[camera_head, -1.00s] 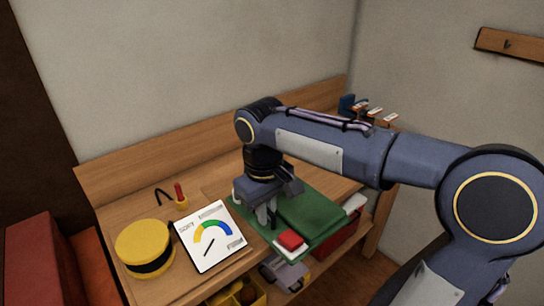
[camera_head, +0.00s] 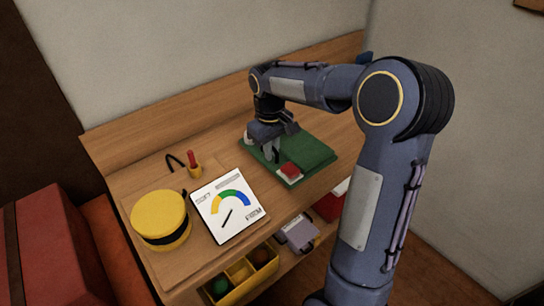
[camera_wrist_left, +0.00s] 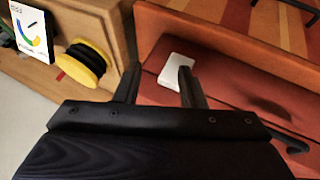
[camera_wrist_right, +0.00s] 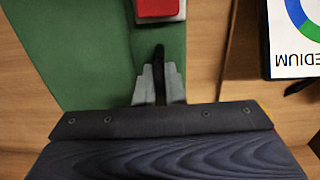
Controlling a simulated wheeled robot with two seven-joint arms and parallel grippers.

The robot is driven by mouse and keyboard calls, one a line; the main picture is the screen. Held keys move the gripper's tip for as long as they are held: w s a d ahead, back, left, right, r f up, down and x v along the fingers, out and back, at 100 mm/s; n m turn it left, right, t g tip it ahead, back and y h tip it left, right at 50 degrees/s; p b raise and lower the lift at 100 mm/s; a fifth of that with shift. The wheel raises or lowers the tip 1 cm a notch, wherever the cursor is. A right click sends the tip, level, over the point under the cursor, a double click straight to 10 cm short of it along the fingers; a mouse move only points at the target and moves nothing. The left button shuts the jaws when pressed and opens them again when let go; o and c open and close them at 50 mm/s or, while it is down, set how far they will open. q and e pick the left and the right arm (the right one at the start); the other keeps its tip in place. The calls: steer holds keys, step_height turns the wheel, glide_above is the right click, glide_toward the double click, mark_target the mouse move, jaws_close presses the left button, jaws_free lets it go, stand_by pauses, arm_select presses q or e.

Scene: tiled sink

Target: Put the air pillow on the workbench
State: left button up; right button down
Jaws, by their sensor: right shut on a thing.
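No air pillow can be named with certainty. A white, flat, rounded thing (camera_wrist_left: 177,70) lies on a red-orange seat in the left wrist view and may be it. The workbench (camera_head: 190,268) is wooden. My right gripper (camera_head: 271,154) points down over a green mat (camera_head: 312,153) on the bench. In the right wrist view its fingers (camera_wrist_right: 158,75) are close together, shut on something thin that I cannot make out. My left gripper (camera_wrist_left: 158,82) is open, with nothing between its fingers, above the floor and seat side. It is outside the head view.
On the bench are a softness dial card (camera_head: 228,206), a yellow round thing with a black band (camera_head: 160,216), a small red-and-yellow tool (camera_head: 194,165) and a red-and-white block (camera_head: 289,172). A yellow divided bin (camera_head: 240,270) sits below. A red box (camera_head: 60,245) stands left.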

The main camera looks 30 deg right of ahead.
steer(key=shift+w+d+f, duration=0.35)
steer(key=shift+w+f, duration=0.1)
steer(key=shift+f, duration=0.1)
steer(key=f, duration=0.4)
steer(key=shift+w+d, duration=0.2)
steer(key=shift+w, duration=0.05)
steer(key=c, duration=1.5)
jaws_free()
steer(key=r, duration=1.1)
steer(key=shift+a+r+p, duration=0.2)
steer(key=shift+r+p, duration=0.15)
steer(key=shift+r, duration=0.05)
steer(key=s+a+r+m+t+y, duration=0.1)
steer(key=s+a+t, duration=0.15)
steer(key=s, duration=0.45)
steer(key=s+a+r+t+y, duration=0.1)
steer(key=s+a, duration=0.3)
steer(key=s, duration=0.3)
steer(key=s+a+f, duration=0.1)
steer(key=s+a, duration=0.1)
steer(key=s, duration=0.1)
steer(key=s+a+f+m+t+y, duration=0.1)
steer(key=s+a+f, duration=0.1)
steer(key=s, duration=0.1)
steer(key=s+a+f+t+y, duration=0.1)
steer(key=s+a+f, duration=0.1)
steer(key=s+a, duration=0.1)
steer(key=shift+s+f+m, duration=0.25)
steer(key=shift+s+m, duration=0.15)
steer(key=shift+s, duration=0.1)
